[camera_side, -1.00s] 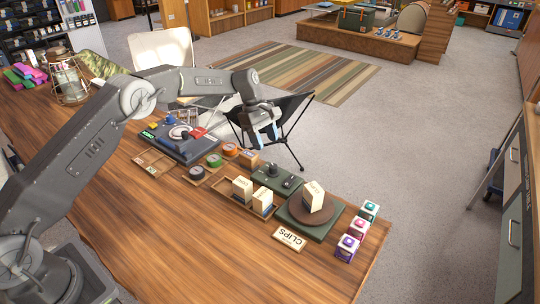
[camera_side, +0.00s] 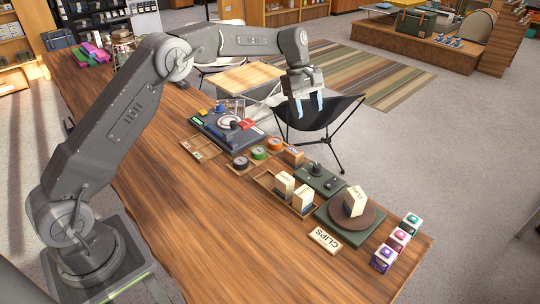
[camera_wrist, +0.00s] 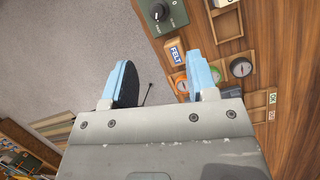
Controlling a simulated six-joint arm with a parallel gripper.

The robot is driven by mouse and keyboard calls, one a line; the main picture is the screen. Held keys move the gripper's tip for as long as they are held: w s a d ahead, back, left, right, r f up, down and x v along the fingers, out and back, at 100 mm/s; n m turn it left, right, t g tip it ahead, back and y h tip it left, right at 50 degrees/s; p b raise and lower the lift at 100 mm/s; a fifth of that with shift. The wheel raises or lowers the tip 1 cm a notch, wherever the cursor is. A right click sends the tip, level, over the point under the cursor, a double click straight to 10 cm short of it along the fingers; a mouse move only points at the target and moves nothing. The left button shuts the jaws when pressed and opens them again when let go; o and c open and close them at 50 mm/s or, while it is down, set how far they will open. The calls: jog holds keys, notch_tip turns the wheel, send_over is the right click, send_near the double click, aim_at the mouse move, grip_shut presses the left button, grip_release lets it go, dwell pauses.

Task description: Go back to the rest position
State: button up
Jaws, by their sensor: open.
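My gripper (camera_side: 308,107) is raised above the far edge of the wooden table (camera_side: 190,227), in front of a black folding chair. Its two blue-tipped fingers are apart with nothing between them. In the wrist view my gripper (camera_wrist: 160,85) is also open and empty. Past its fingers are the grey floor on the left and the table edge on the right.
Below stand a tray with cream boxes (camera_side: 285,184), a round brown turntable (camera_side: 352,221) bearing another box, a CLIPS sign (camera_side: 325,239) and several small cubes (camera_side: 398,239).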

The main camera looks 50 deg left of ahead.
jog(key=s+d+r+m+t+y, duration=0.25)
jog(key=s+r+m, duration=0.45)
jog(key=s+r, duration=0.85)
jog(key=s+f+m+t, duration=0.1)
jog(key=s+f+m, duration=0.2)
jog(key=s, duration=0.8)
jog(key=s+f+m+t+y, duration=0.1)
jog(key=s+m, duration=0.4)
jog(key=s, duration=0.6)
notch_tip(320, 180, down, 3)
jog(key=shift+s+a+r+t, duration=0.15)
jog(key=shift+s+a+t, duration=0.1)
jog(key=shift+s+t, duration=0.25)
